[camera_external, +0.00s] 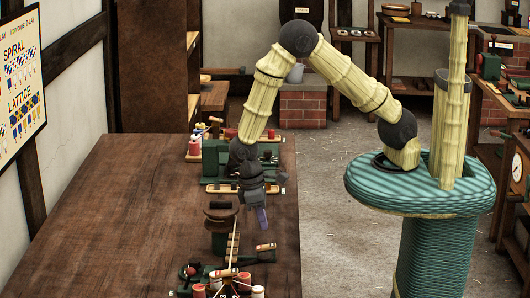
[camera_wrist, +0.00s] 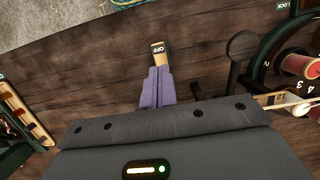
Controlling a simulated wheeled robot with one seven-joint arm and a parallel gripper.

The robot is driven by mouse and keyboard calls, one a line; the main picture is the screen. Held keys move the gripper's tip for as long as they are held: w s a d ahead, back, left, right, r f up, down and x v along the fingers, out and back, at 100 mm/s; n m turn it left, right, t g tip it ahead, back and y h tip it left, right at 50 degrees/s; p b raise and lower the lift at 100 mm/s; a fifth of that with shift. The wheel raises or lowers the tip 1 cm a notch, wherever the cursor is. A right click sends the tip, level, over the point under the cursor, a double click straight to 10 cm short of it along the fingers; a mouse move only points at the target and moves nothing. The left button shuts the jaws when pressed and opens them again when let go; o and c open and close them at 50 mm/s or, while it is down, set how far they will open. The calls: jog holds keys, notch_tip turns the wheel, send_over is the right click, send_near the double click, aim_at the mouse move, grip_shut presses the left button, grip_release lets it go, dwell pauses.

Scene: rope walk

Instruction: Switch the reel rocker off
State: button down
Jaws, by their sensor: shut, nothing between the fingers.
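In the wrist view a small block with a pale plate marked OFF (camera_wrist: 158,48) sits on the dark wooden bench, just beyond my fingertips. It appears to be the reel rocker's label end; the rest of it is hidden behind my fingers. My gripper (camera_wrist: 158,71) has its two purple fingers together, with nothing between them. The tips overlap the block's near edge in the picture; I cannot tell whether they touch it. In the external view my gripper (camera_external: 263,218) points down low over the bench's right side.
A green machine with red spools (camera_external: 215,160) stands behind my gripper on the bench (camera_external: 130,220). A dark post (camera_external: 221,220) and another spool device (camera_external: 200,272) stand in front. In the wrist view a numbered spool wheel (camera_wrist: 298,68) is at right. The bench's left part is clear.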

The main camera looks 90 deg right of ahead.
aim_at(265, 246)
jog(key=shift+p+x, duration=0.5)
jog(key=shift+x, duration=2.3)
jog(key=shift+s, duration=0.1)
jog(key=shift+s+f, duration=0.25)
jog(key=shift+w, duration=0.1)
jog(key=shift+w, duration=0.75)
jog(key=shift+r, duration=0.1)
